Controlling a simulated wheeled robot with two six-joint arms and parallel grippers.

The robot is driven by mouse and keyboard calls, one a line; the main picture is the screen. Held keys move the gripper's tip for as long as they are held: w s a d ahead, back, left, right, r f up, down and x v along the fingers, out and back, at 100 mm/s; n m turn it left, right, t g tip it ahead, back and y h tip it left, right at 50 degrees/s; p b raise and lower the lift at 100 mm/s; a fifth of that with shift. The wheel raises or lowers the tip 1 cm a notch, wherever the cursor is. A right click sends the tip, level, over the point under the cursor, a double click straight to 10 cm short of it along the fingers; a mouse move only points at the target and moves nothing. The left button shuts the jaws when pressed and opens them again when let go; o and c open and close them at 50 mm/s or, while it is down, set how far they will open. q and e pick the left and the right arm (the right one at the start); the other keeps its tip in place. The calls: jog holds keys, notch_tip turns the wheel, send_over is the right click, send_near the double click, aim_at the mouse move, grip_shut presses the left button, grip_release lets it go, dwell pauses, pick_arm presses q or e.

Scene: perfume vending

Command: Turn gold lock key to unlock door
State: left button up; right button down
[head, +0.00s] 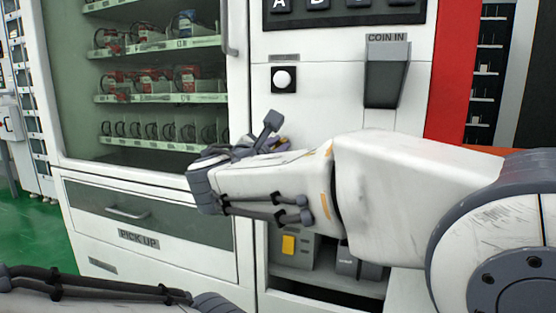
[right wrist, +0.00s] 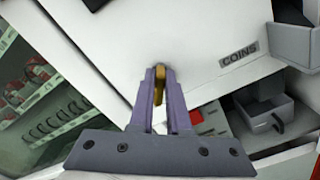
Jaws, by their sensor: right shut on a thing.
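The gold lock key (right wrist: 158,85) shows in the right wrist view as a small gold piece against the white front of the vending machine. My right gripper (right wrist: 159,82) is shut on it, with a purple finger on each side. The fingers hide part of the key, so its turn angle is hard to tell. In the head view my right gripper (head: 250,146) is at the machine front, mostly hidden behind my own wrist, and the key is hidden there. Only part of my left arm shows at the lower left; its gripper is out of view.
A glass display door (head: 150,60) with shelves of boxed goods is on the left, above the PICK UP drawer (head: 135,213). A COIN IN slot (head: 387,72) and a round white button (head: 283,79) are above my right arm. An open COINS compartment (right wrist: 268,108) is at the right.

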jog(key=shift+s+d+f+m+b, duration=0.1)
jog(key=shift+f+m+b, duration=0.1)
jog(key=shift+m+b, duration=1.55)
jog(key=shift+w+d+f+m+b, duration=0.1)
jog(key=shift+f+m+b, duration=0.05)
jog(key=shift+m+b, duration=1.6)
jog(key=shift+s+f+m+b, duration=0.1)
jog(key=shift+f+m+b, duration=0.1)
jog(key=shift+m+b, duration=1.55)
jog(key=c, duration=0.9)
grip_release()
jog(key=shift+p+v, duration=1.4)
jog(key=shift+v, duration=3.85)
